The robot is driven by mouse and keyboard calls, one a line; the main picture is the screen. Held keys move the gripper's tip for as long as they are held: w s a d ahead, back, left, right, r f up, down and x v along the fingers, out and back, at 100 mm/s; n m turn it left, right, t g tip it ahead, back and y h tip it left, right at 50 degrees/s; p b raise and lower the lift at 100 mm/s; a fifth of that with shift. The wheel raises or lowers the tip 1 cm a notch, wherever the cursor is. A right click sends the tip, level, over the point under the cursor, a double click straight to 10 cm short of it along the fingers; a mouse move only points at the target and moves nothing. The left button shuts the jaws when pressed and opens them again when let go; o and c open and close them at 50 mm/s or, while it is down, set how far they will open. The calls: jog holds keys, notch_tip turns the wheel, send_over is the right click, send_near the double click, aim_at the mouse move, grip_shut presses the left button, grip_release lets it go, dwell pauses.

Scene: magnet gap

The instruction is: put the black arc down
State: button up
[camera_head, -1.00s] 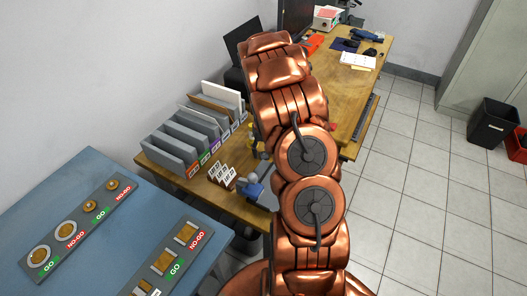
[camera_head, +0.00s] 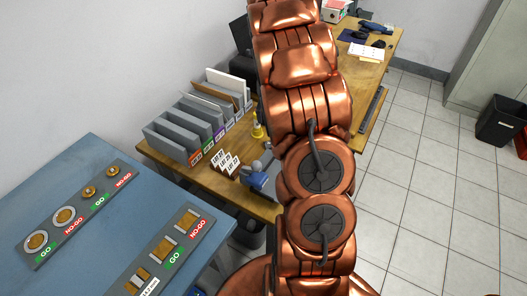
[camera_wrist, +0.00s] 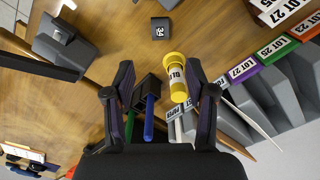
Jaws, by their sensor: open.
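In the wrist view my gripper (camera_wrist: 160,80) is open, its dark fingers wide apart over the wooden bench. I see nothing held between them. No other piece is clearly an arc. A black pen cup (camera_wrist: 148,88) with green and blue pens and a yellow labelled piece (camera_wrist: 176,80) show between the fingers, below or beyond them. In the head view my arm hides the gripper.
Grey bins (camera_head: 177,140) with lot labels stand along the wooden bench (camera_head: 190,180); white lot cards (camera_head: 225,163) stand in front. A blue table (camera_head: 80,195) carries GO/NO-GO gauge boards. A grey device (camera_wrist: 68,42) is at the wrist view's left. Bare wood surrounds the small block.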

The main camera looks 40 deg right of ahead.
jog(key=s+a+r+n, duration=0.1)
jog(key=s+a+r, duration=0.35)
jog(key=a, duration=0.45)
jog(key=s+a+r+n, duration=0.1)
jog(key=s+a+r, duration=0.35)
jog(key=a, duration=0.35)
jog(key=s+a+n+g, duration=0.1)
jog(key=s+a, duration=0.5)
jog(key=s, duration=0.4)
jog(key=s+a+n, duration=0.2)
jog(key=s+a, duration=0.4)
jog(key=s, duration=0.4)
jog(key=shift+s+a+r+g, duration=0.2)
jog(key=shift+a+g, duration=0.2)
jog(key=shift+s+a, duration=0.1)
jog(key=shift+s, duration=0.35)
jog(key=shift+c, duration=1.4)
